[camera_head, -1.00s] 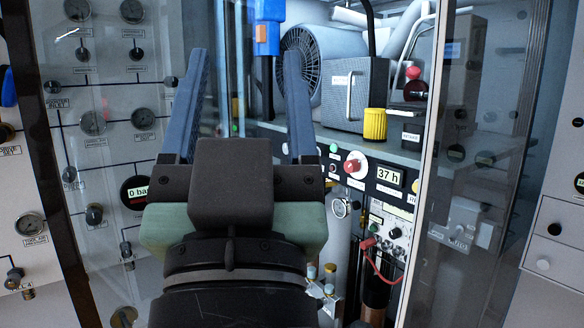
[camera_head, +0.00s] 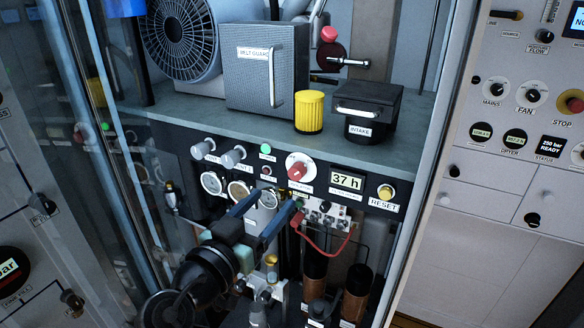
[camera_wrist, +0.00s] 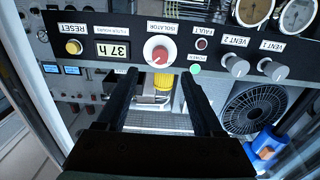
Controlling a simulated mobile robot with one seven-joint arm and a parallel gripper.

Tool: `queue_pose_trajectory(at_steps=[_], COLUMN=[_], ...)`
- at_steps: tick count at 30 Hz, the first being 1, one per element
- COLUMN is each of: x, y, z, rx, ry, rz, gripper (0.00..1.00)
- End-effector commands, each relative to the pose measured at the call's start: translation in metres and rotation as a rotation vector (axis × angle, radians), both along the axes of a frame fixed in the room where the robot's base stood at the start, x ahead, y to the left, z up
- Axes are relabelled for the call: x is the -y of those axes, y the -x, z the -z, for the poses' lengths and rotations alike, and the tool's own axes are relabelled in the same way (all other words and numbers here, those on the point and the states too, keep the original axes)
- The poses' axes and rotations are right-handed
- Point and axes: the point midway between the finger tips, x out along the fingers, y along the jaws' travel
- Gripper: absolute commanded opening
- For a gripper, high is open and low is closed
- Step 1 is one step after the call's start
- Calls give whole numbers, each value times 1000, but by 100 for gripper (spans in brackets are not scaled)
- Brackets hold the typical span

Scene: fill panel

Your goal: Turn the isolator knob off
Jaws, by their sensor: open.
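The isolator knob (camera_head: 298,171) is a red knob on a round white plate, set in the dark control strip below the shelf. It also shows in the wrist view (camera_wrist: 158,52), where the labels appear upside down and ISOLATOR is readable beside it. My gripper (camera_head: 277,202) is in front of the panel, below and left of the knob in the head view. Its blue-grey fingers are apart with nothing between them. In the wrist view the fingertips (camera_wrist: 160,74) point towards the strip, one to each side of the knob, apart from it. The knob's exact angle is hard to tell.
A green power lamp (camera_head: 265,149), the 37 h display (camera_head: 347,181) and a yellow reset button (camera_head: 386,192) flank the knob. Gauges (camera_head: 240,191) and a red cable (camera_head: 325,247) lie below. A yellow cap (camera_head: 309,112) and the intake box (camera_head: 367,109) stand on the shelf above.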

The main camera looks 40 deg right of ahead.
Motion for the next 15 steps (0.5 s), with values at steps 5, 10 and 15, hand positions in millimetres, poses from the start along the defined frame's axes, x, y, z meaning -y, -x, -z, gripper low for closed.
queue_pose_trajectory(at_steps=[5,10,15], x=[38,65,82], y=[-15,-27,-34], z=[-6,-5,-3], rx=[-2,-2,-1], ry=[0,-1,0], rz=[4,0,-1], gripper=[69,69,69])
